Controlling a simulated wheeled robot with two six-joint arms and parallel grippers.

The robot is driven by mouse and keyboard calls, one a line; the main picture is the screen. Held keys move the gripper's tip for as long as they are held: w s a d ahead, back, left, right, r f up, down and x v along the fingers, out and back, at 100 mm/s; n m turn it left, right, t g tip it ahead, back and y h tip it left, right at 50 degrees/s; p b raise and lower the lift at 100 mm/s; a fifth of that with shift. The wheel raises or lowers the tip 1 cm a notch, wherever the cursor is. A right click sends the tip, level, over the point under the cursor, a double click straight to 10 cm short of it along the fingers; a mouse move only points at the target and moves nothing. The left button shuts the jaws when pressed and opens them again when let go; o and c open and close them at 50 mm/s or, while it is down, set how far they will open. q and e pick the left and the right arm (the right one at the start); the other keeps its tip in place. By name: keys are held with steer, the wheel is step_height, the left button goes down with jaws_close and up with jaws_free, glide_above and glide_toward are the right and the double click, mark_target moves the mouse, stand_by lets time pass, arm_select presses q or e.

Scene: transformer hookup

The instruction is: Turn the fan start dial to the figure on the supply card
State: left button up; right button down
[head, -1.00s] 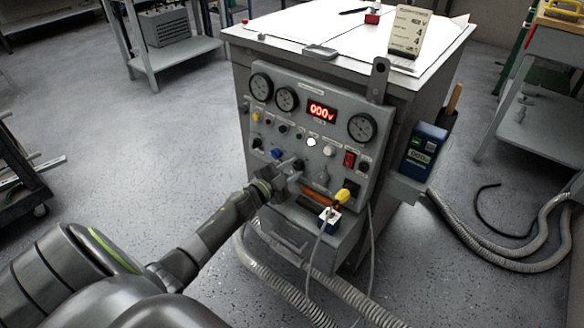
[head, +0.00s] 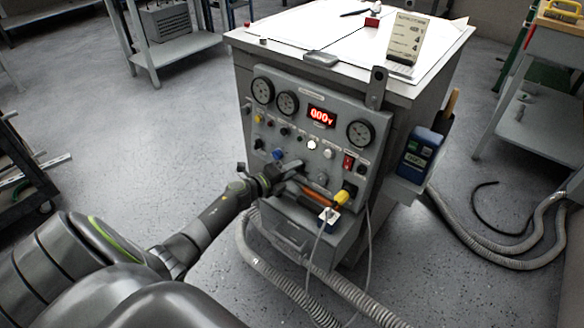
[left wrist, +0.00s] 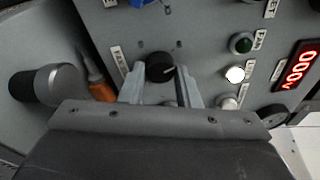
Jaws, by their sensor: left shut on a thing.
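The fan start dial (left wrist: 160,67) is a small black knob with a pale pointer line, seen in the left wrist view. The line points toward the right of that view. My left gripper (left wrist: 163,88) is shut on the dial, one finger on each side. In the head view my left gripper (head: 285,172) is at the lower left of the grey panel (head: 335,148) and largely hides the dial. The supply card (head: 408,37) stands upright on the cabinet top; its small figures are hard to read. My right gripper is not in view.
A red display (head: 321,116) reads zeros. Gauges, buttons and a red switch (head: 348,162) surround the dial. An orange-handled tool (left wrist: 101,90) and a grey cylindrical handle (left wrist: 48,84) are close to the gripper. A yellow plug (head: 342,197) and hoses are lower down.

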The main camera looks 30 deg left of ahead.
arm_select(q)
steer(key=shift+d+r+m+g+y+p, duration=0.1)
steer(key=shift+m+g+y+p, duration=0.65)
steer(key=shift+m, duration=2.05)
steer(key=shift+m+g+h+p, duration=0.1)
steer(key=shift+m+p, duration=1.2)
steer(key=shift+m, duration=1.5)
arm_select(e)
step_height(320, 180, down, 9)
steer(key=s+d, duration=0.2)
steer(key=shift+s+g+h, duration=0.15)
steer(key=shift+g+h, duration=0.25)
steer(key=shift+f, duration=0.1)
arm_select(q)
steer(key=o, duration=1)
steer(key=shift+c, duration=0.2)
steer(key=shift+s+r, duration=0.1)
